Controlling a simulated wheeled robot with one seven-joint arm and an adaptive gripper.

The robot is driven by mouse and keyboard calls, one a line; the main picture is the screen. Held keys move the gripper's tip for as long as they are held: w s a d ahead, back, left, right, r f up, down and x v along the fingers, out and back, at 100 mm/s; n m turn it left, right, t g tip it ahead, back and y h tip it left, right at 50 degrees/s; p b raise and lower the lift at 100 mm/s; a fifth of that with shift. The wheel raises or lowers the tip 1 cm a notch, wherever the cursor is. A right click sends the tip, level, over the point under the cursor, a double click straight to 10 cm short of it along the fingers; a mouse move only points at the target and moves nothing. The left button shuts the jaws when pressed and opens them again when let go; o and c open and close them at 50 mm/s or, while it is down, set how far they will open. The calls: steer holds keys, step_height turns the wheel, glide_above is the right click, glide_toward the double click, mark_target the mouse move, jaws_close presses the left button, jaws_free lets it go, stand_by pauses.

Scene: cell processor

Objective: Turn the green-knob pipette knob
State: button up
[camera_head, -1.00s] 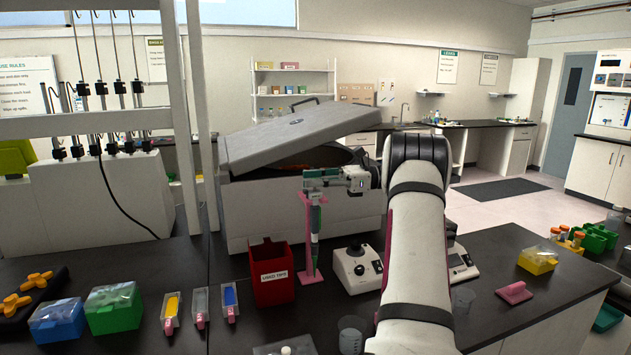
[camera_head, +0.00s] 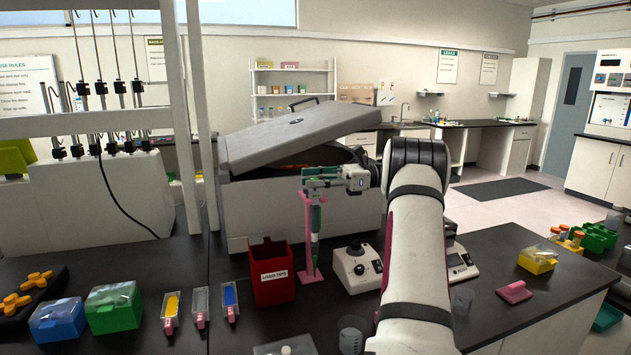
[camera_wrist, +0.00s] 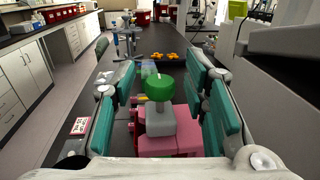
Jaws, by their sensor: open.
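The green-knob pipette stands upright on a pink stand (camera_head: 308,240) on the dark bench; its body (camera_head: 316,222) shows below my gripper (camera_head: 318,176). In the wrist view the round green knob (camera_wrist: 159,88) sits on the grey pipette top (camera_wrist: 161,121), above the pink stand (camera_wrist: 185,142). My gripper (camera_wrist: 163,92) is open, with its teal finger pads on the left and right of the knob. Gaps show between the knob and both pads. In the head view my gripper covers the knob.
A red tip bin (camera_head: 272,280) stands left of the stand, and a white round-topped device (camera_head: 357,268) stands right of it. A large grey-lidded machine (camera_head: 300,135) stands close behind my gripper. Tip boxes, including a green one (camera_head: 113,308), lie at the left front.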

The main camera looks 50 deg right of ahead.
steer(key=shift+s+d, duration=0.1)
steer(key=shift+d, duration=0.05)
steer(key=v, duration=1.1)
steer(key=shift+s+d, duration=0.25)
stand_by(0.5)
